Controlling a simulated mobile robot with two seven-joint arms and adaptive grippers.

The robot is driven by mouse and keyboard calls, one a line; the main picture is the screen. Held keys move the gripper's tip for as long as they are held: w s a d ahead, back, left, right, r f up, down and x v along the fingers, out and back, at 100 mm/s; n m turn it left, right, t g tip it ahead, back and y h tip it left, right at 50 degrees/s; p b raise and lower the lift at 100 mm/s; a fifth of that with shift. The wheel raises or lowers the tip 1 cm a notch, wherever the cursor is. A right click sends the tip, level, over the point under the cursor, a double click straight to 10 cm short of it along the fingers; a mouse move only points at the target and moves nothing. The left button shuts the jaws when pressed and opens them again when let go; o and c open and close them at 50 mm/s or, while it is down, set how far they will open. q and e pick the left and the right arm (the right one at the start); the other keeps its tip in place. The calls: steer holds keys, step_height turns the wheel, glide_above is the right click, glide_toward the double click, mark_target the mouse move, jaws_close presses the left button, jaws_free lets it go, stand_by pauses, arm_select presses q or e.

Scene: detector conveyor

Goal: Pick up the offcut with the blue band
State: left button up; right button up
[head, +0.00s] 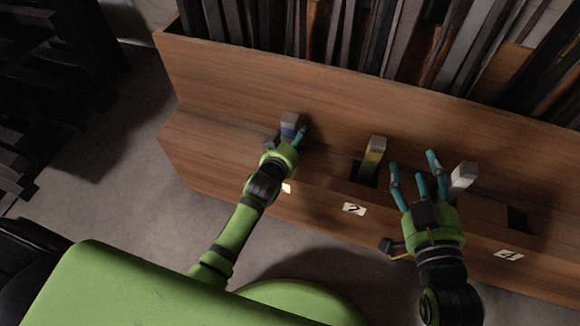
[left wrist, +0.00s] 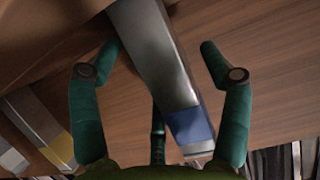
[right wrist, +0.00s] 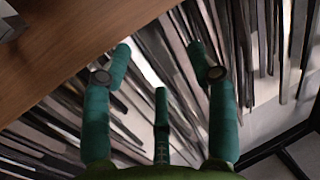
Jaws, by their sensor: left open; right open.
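The offcut with the blue band (head: 289,126) stands in a slot of the wooden bench at the left in the head view. In the left wrist view the grey offcut with its blue band (left wrist: 188,124) lies between the fingers. My left gripper (head: 296,136) is at this offcut, open, with its fingers around it; I cannot tell whether they touch it. My right gripper (head: 420,165) is open over the bench, just left of a plain pale offcut (head: 464,177). The right wrist view shows nothing between its fingers.
An offcut with a yellow band (head: 375,156) stands in the middle slot, above a number label (head: 354,209). An empty slot (head: 518,219) is at the right. Long dark strips (head: 400,40) stand packed behind the wooden bench (head: 230,90). Bare floor (head: 100,190) lies at the left.

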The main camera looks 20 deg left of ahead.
arm_select(q)
steer(key=shift+w+f, duration=0.1)
steer(key=shift+w, duration=0.2)
arm_select(e)
steer(key=shift+a+r+t+y, duration=0.15)
steer(key=shift+r+t, duration=0.1)
steer(key=shift+r, duration=0.25)
steer(key=shift+a+r+t+y, duration=0.15)
steer(key=shift+r+t, duration=0.1)
steer(key=shift+r, duration=0.2)
arm_select(q)
jaws_close()
arm_select(e)
steer(key=shift+f, duration=0.1)
arm_select(q)
steer(key=shift+r, duration=0.2)
arm_select(e)
steer(key=shift+f, duration=0.1)
